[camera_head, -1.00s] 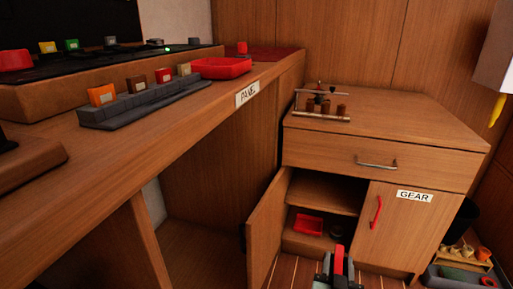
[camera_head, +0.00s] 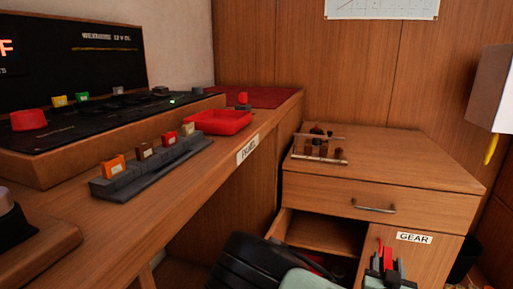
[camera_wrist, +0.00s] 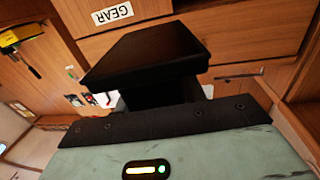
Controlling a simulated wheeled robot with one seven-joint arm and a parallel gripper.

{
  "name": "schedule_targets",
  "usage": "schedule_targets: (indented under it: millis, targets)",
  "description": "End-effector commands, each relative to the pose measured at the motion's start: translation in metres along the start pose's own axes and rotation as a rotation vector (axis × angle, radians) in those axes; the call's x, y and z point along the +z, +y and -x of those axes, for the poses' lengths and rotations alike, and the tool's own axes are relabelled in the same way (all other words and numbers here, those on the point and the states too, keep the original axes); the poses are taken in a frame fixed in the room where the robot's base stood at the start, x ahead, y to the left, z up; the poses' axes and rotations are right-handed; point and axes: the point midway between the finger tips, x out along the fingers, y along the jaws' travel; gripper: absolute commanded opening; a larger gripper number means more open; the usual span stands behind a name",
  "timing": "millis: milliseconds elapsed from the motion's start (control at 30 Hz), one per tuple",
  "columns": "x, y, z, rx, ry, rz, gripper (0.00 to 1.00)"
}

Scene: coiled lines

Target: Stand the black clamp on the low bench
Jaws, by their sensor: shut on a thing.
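My gripper (camera_head: 386,268) is at the lower right of the head view, in front of the low cabinet. A dark piece with a red upright part shows at its jaws; I take it to be the black clamp, held in the shut jaws. In the wrist view a broad black block (camera_wrist: 148,52) fills the space ahead of the pale green hand (camera_wrist: 160,155) and hides the fingertips. The low cabinet (camera_head: 400,165) has a wooden top, a drawer and a GEAR label. I cannot tell whether it is the low bench.
A railed rack with small brown pieces (camera_head: 320,148) stands at the cabinet top's left; its right part is clear. The long counter at left carries a grey block row (camera_head: 150,168) and a red tray (camera_head: 219,122). A pale box (camera_head: 490,90) hangs at right.

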Motion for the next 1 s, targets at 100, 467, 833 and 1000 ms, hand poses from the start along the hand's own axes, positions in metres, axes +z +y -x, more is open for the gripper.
schedule_targets:
  millis: [100,467,833,1000]
  targets:
    - [-0.034,0.001,-0.001,-0.031,0.003,0.003,0.0]
    - [-0.107,0.0,-0.002,-0.145,0.004,0.003,0.0]
    - [-0.18,0.0,-0.001,-0.268,0.004,0.003,0.0]
    - [-0.213,0.0,-0.001,-0.325,0.002,0.003,0.0]
